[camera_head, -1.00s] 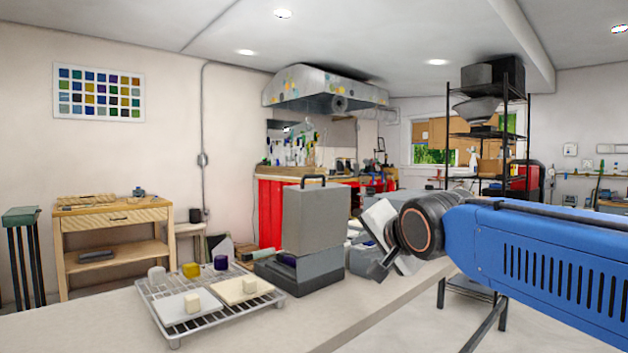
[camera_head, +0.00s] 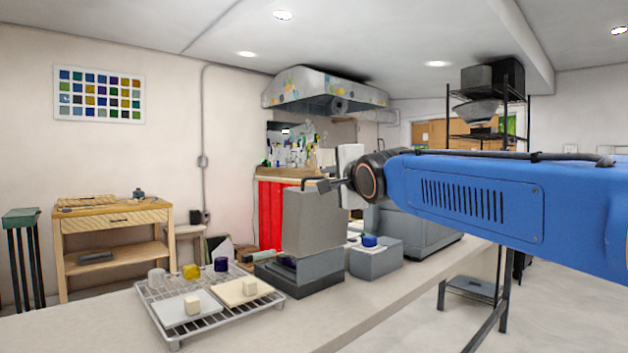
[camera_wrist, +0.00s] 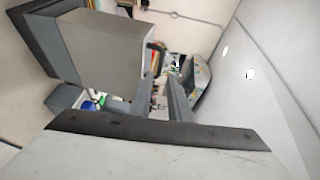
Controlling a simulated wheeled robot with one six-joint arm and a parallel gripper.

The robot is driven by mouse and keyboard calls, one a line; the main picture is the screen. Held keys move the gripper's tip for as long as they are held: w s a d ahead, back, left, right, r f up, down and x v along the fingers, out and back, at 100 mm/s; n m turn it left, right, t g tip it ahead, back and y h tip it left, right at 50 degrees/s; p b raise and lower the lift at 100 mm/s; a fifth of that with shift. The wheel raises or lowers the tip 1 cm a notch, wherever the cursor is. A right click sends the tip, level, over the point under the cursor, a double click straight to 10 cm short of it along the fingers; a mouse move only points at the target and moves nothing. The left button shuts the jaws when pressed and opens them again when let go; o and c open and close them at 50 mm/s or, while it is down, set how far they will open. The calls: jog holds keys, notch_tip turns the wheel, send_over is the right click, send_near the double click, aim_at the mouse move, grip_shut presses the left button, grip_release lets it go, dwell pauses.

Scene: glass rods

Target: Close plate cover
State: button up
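The plate cover (camera_head: 315,222) is a grey box-like lid. It stands raised and upright on a dark grey base (camera_head: 310,280) on the bench, with a dark handle (camera_head: 308,183) on top. My gripper (camera_head: 323,186) is at the handle's height, at the cover's upper right; I cannot tell whether they touch. In the wrist view the picture is turned sideways, and my gripper's two dark fingers (camera_wrist: 165,82) stand apart with nothing seen held between them. A grey box (camera_wrist: 95,50) left of the fingers there looks like the cover.
A wire rack (camera_head: 175,345) with two tiles and small jars is left of the base. A grey box with a blue-topped item (camera_head: 370,241) and a larger grey machine (camera_head: 425,240) are to the right. The bench front is clear.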

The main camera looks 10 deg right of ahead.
aim_at(315, 178)
jog(key=w, duration=0.3)
jog(key=w+a, duration=0.1)
jog(key=w, duration=0.7)
jog(key=shift+a+f, duration=0.2)
jog(key=shift+f, duration=0.2)
grip_shut()
